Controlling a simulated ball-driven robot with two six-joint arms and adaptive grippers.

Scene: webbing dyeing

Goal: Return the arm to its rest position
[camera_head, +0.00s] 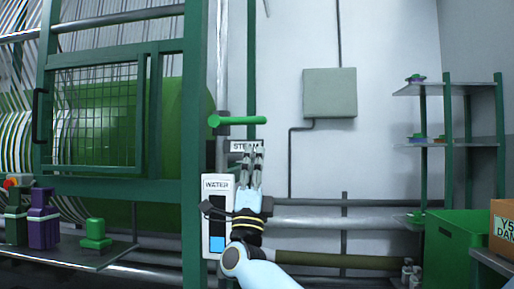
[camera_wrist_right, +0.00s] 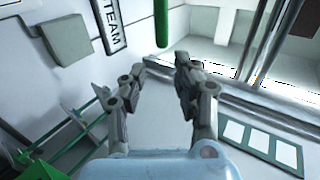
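My right gripper (camera_head: 252,158) is raised in front of the wall, its fingers pointing up just below the green valve handle (camera_head: 238,120) and over the lower edge of the STEAM sign (camera_head: 238,146). In the right wrist view my right gripper (camera_wrist_right: 158,70) has its two fingers apart, with nothing between them. The green handle (camera_wrist_right: 162,22) and the STEAM sign (camera_wrist_right: 111,24) show beyond the fingertips there, apart from them in the picture. My left gripper is not in either view.
The WATER gauge panel (camera_head: 216,240) stands behind my right wrist. A green machine frame (camera_head: 194,100) rises at the left, with a shelf (camera_head: 110,256) of colored containers. Shelving (camera_head: 447,150), a green bin (camera_head: 455,225) and a cardboard box (camera_head: 503,215) are at the right.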

